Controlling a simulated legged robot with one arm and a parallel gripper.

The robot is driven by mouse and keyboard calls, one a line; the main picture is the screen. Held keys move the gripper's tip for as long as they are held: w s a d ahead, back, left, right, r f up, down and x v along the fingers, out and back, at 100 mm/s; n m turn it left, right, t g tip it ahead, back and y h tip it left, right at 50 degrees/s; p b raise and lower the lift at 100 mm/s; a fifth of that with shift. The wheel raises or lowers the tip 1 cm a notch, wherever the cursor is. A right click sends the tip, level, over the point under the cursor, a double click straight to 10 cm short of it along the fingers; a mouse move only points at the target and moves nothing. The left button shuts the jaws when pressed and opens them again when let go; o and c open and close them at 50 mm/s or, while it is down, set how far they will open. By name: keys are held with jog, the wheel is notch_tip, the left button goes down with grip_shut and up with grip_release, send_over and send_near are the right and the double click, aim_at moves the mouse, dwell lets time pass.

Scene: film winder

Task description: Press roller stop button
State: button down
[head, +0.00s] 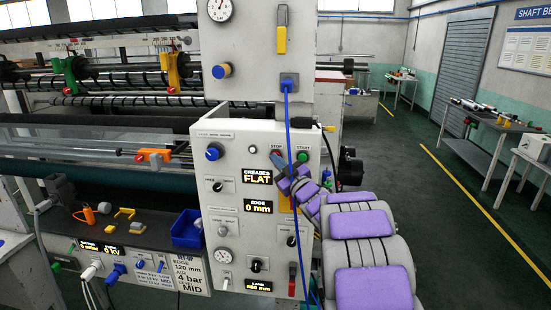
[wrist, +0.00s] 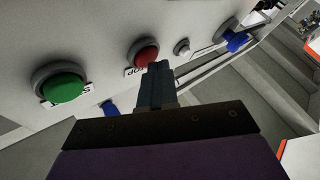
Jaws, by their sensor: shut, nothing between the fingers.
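The control panel (head: 226,140) is a white upright box. In the wrist view a red round button (wrist: 146,54) in a grey collar sits between a green button (wrist: 64,88) and a small white one (wrist: 182,47). The red button's label is partly covered by my gripper (wrist: 157,68). My gripper is shut and empty, its tip overlapping the lower edge of the red button; I cannot tell whether it touches.
A blue cable (head: 287,115) hangs down the panel front close to my gripper. A blue knob (head: 213,152) and a dark knob (head: 255,265) stick out of the panel. Rollers (head: 110,130) stretch to the left. The floor (head: 400,150) to the right is clear.

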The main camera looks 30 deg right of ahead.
jog(key=shift+s+a, duration=0.45)
jog(key=shift+s, duration=0.2)
jog(key=s+a, duration=0.1)
jog(key=s, duration=0.1)
jog(key=s+a+b, duration=0.1)
jog(key=s, duration=0.1)
jog(key=shift+a, duration=0.4)
dwell(0.6)
